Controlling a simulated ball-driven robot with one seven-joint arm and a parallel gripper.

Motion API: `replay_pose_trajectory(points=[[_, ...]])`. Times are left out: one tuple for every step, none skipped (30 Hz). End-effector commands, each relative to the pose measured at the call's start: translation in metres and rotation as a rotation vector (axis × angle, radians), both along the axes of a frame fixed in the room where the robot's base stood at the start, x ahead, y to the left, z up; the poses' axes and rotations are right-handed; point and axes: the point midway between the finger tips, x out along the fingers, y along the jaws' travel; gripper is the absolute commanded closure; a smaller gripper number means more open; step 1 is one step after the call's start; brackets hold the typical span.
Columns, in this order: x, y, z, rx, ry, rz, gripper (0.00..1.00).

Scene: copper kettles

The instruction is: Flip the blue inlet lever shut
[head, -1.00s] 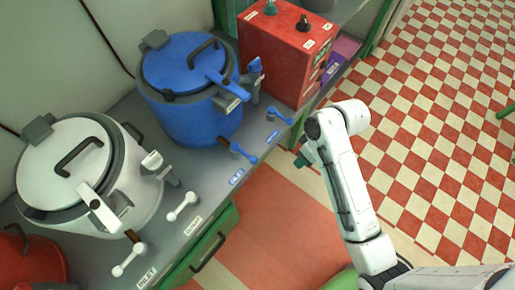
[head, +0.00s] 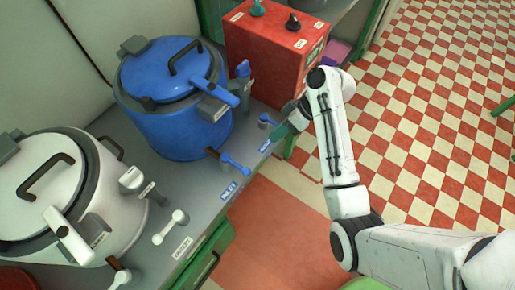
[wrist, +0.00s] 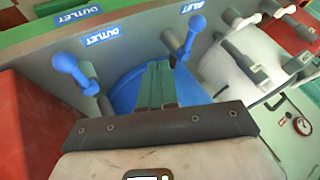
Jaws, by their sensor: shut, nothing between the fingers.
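The blue inlet lever (head: 235,164) sticks out from the bench front below the blue kettle (head: 180,130), its ball end pointing to the lower right, by the inlet label (head: 228,191). In the wrist view the inlet lever (wrist: 188,40) is just right of my fingers. The blue outlet lever (head: 267,120) is farther right along the bench; in the wrist view this lever (wrist: 75,72) is at the left. My gripper (head: 284,131) is beside the outlet lever. Its teal fingers (wrist: 157,68) are shut and empty, apart from the inlet lever by a visible gap.
A red control box (head: 268,50) stands at the bench's far end, close to my gripper. The white kettle (head: 40,180) and its white lever (head: 171,227) are at the left. A green drawer (head: 205,265) is below the bench edge. Open checkered floor lies right.

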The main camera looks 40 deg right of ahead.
Motion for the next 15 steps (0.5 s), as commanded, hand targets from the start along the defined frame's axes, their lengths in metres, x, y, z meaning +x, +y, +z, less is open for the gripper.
replay_pose_trajectory(points=[[0.0, 0.004, -0.004, 0.001, 0.003, 0.003, 1.0], [0.001, 0.006, -0.007, 0.001, 0.004, 0.003, 1.0], [0.002, 0.009, -0.012, 0.001, 0.004, 0.003, 1.0], [0.003, 0.012, -0.015, 0.001, 0.005, 0.004, 1.0], [0.004, 0.015, -0.02, 0.001, 0.005, 0.004, 1.0], [0.006, 0.019, -0.025, 0.0, 0.006, 0.005, 1.0], [0.007, 0.023, -0.03, 0.0, 0.006, 0.005, 1.0], [0.008, 0.027, -0.035, 0.0, 0.006, 0.005, 1.0], [0.01, 0.031, -0.041, 0.0, 0.005, 0.004, 1.0], [0.012, 0.035, -0.045, 0.001, 0.006, 0.004, 1.0], [0.013, 0.039, -0.05, 0.0, 0.005, 0.004, 1.0], [0.015, 0.043, -0.056, 0.0, 0.006, 0.005, 1.0], [0.017, 0.047, -0.06, 0.0, 0.005, 0.003, 1.0], [0.018, 0.05, -0.065, 0.0, 0.005, 0.004, 1.0], [0.02, 0.055, -0.07, 0.0, 0.005, 0.004, 1.0]])
